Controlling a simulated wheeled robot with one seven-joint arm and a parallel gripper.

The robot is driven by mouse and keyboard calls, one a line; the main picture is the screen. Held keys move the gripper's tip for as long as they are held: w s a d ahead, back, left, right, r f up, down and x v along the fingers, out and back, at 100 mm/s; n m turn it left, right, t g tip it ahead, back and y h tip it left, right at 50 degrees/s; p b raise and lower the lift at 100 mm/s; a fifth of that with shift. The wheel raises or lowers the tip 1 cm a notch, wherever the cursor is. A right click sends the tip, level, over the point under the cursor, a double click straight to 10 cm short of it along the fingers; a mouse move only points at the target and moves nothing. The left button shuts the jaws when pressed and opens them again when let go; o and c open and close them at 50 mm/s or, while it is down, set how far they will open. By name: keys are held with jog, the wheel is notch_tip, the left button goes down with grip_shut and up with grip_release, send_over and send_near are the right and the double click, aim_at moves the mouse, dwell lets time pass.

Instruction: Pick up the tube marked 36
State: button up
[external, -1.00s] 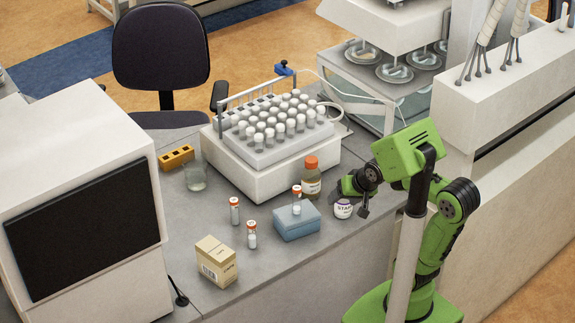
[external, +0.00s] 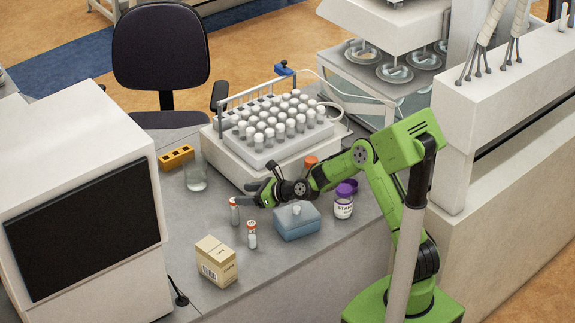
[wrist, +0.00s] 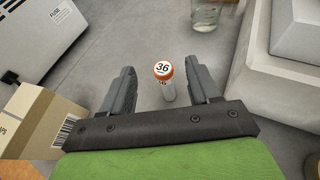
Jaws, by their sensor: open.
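The tube marked 36 (wrist: 164,72) has an orange-rimmed cap and stands upright in the wrist view. It is between the two spread fingers, a little ahead of them, with gaps on both sides. My gripper (wrist: 163,82) is open and empty. In the external view my gripper (external: 258,190) hangs over the bench, just right of and above the left of two loose tubes. That left tube (external: 234,212) appears to be the one marked 36; its label is unreadable there and its cap is partly hidden. The other loose tube (external: 251,236) stands nearer the front.
A blue block (external: 296,225) sits below my arm, its tube mostly hidden. A white shaker (external: 270,178) with a tube rack is behind. A beige carton (external: 216,262), a glass beaker (external: 196,177) and a purple-lidded jar (external: 343,206) are nearby. Grey bench is clear around the tubes.

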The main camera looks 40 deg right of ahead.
aim_at(234, 209)
jog(key=f, duration=0.1)
jog(key=w+a+f, duration=0.1)
jog(key=w+f, duration=0.1)
jog(key=shift+w+a+f, duration=0.25)
jog(key=shift+f, duration=0.15)
jog(key=shift+s+d, duration=0.1)
jog(key=shift+c, duration=0.8)
grip_shut()
